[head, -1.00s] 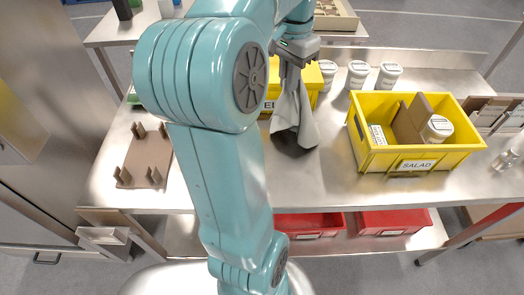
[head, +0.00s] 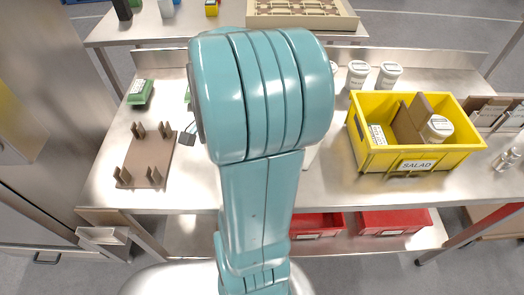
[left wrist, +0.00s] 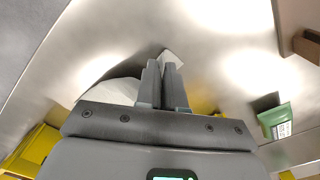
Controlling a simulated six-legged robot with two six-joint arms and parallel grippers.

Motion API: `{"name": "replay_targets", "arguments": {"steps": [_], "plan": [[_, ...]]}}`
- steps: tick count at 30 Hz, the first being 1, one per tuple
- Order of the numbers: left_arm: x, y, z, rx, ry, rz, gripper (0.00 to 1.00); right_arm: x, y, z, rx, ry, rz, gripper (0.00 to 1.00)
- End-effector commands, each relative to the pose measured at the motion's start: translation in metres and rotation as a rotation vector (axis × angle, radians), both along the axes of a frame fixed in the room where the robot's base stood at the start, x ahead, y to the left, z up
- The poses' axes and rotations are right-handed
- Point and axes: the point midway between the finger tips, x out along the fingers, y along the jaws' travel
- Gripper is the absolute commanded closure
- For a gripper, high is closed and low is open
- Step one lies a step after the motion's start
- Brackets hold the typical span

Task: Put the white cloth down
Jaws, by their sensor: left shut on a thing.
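I cannot tell whether the cloth touches the table. My right gripper is in neither view.
A yellow SALAD bin (head: 377,158) with items stands on the metal table (head: 335,185) at right. White-lidded jars (head: 388,76) stand behind it. Red bins (head: 396,222) sit below.

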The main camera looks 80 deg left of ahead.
Motion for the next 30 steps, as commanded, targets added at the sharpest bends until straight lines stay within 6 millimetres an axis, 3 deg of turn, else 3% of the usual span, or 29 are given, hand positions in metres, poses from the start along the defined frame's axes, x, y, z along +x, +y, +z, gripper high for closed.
{"name": "replay_targets", "arguments": {"steps": [9, 20, 21, 24, 30], "plan": [[-0.032, -0.012, -0.03, -0.002, 0.0, 0.002, 1.0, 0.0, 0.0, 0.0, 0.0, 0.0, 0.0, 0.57], [-0.036, -0.013, -0.033, 0.0, 0.0, -0.003, 1.0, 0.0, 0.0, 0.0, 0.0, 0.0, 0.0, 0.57], [-0.035, -0.013, -0.033, 0.0, 0.0, -0.002, 0.83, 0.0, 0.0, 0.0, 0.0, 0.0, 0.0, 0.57], [-0.035, -0.013, -0.033, 0.0, 0.0, -0.002, 0.5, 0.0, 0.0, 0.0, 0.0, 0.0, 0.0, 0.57], [-0.035, -0.013, -0.033, 0.0, 0.0, -0.002, 0.47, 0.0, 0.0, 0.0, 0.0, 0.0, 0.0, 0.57]]}}
